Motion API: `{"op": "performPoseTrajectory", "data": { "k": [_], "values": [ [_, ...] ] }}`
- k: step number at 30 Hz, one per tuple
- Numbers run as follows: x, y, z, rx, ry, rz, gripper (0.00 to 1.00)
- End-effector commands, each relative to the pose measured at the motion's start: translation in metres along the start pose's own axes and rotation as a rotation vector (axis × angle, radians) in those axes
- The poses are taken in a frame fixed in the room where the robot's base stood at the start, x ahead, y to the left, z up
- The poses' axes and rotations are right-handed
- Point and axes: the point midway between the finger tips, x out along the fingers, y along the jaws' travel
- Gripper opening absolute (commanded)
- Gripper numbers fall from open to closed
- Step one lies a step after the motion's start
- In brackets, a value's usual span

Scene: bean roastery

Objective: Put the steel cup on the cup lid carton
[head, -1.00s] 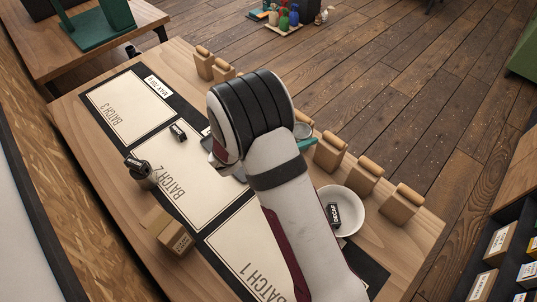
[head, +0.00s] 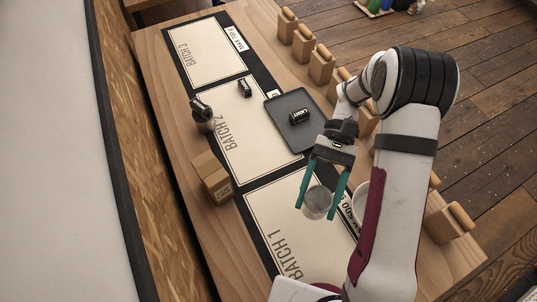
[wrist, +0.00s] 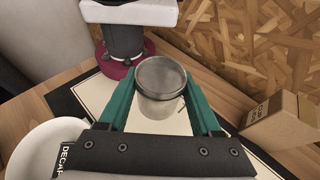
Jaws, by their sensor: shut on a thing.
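The steel cup (head: 317,203) is a small grey metal cup, held between the teal fingers of my gripper (head: 318,208) over the Batch 1 sheet in the head view. In the wrist view the cup (wrist: 160,78) is roughly upright between the fingers of my gripper (wrist: 160,98), and its round top shows. The cup lid carton (head: 212,178) is a small brown cardboard box on the table, left of the cup and apart from it. The carton (wrist: 283,122) also shows at the right of the wrist view.
A dark tray (head: 278,133) with a black LIGHT block (head: 300,116) lies beyond the cup. A dark jar (head: 202,113) stands behind the carton. A white bowl (wrist: 32,140) with a DECAF block is beside my gripper. Wooden blocks (head: 322,64) line the table's right edge.

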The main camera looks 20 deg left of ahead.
Motion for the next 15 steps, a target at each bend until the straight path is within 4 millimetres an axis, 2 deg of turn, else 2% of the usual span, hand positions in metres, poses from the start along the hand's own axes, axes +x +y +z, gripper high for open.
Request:
{"op": "performPoseTrajectory", "data": {
  "k": [5, 9, 12, 15],
  "values": [
    [-0.016, -0.063, 0.031, 0.155, 0.003, -0.385, 0.05],
    [-0.049, -0.107, 0.060, 0.266, 0.007, -0.656, 0.05],
    [-0.072, -0.127, 0.076, 0.320, 0.006, -0.789, 0.05],
    [-0.087, -0.138, 0.087, 0.353, 0.004, -0.865, 0.05]
  ]
}}
